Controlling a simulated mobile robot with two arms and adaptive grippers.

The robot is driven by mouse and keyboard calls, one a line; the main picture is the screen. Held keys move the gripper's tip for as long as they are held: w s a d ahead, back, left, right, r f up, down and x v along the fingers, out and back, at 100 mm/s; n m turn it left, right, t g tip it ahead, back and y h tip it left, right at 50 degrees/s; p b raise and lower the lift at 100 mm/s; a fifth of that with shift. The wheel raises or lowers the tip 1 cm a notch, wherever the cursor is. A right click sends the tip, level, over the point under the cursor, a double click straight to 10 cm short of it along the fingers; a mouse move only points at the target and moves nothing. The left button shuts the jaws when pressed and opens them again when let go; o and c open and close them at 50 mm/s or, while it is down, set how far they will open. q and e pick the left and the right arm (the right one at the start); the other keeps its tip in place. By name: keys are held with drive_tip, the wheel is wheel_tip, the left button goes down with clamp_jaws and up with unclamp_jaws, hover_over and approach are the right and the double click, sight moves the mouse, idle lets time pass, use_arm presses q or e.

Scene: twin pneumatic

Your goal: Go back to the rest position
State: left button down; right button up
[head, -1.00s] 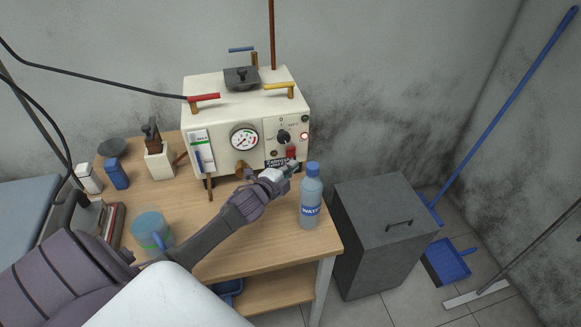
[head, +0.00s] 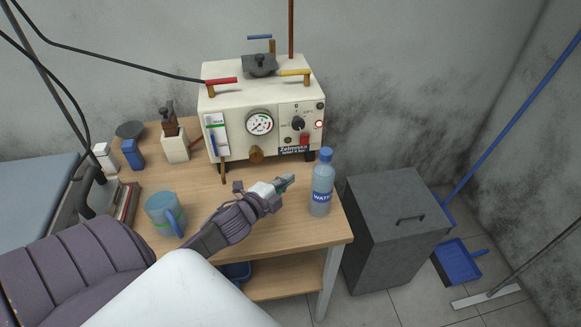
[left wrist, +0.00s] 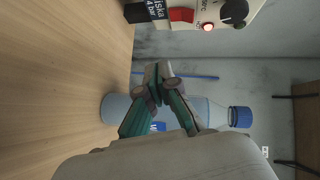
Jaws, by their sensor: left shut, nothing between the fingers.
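My left gripper (head: 286,184) is shut and empty above the wooden table, to the left of the water bottle and in front of the machine. In the left wrist view its fingertips (left wrist: 158,76) meet, with part of the bottle hidden behind them. The cream pneumatic machine (head: 235,143) stands at the back of the table, with a round gauge, a black knob, a red switch and a glowing red lamp. The machine's corner also shows in the left wrist view (left wrist: 208,10). My right gripper is not in view.
The water bottle (head: 322,185) stands upright near the table's right edge. A blue mug (head: 163,214) stands at the left of my forearm. A grey bin (head: 395,230) and a blue dustpan (head: 458,262) are on the floor at right. The table's front middle (head: 290,238) is bare.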

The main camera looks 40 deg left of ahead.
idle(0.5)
use_arm(q)
drive_tip(key=s+d+f+n+g, duration=0.1)
drive_tip(key=s+d+n+g, duration=0.1)
drive_tip(key=s, duration=0.1)
drive_tip(key=s+d+f+n+g, duration=0.2)
drive_tip(key=s+d+n, duration=0.1)
drive_tip(key=s+d+f+n+g+y, duration=0.1)
drive_tip(key=s+d+f+n+g, duration=0.1)
drive_tip(key=s+d+n, duration=0.1)
drive_tip(key=shift+s+d+f, duration=0.2)
drive_tip(key=shift+s+f, duration=0.05)
drive_tip(key=shift+s, duration=0.25)
drive_tip(key=s+d+n+g+h, duration=0.1)
drive_tip(key=s+d+n+g, duration=0.2)
drive_tip(key=s+d, duration=0.3)
drive_tip(key=s+d+n+g+h, duration=0.1)
drive_tip(key=s+d+n+g, duration=0.15)
drive_tip(key=s, duration=0.55)
wheel_tip(320, 180, down, 24)
drive_tip(key=f+g, duration=0.1)
drive_tip(key=g, duration=0.1)
drive_tip(key=s+a+f+g, duration=0.1)
drive_tip(key=s+a+f, duration=0.1)
drive_tip(key=s+f, duration=1.5)
drive_tip(key=shift+s+a+m, duration=0.2)
drive_tip(key=shift+s+m, duration=0.15)
drive_tip(key=shift+s, duration=0.1)
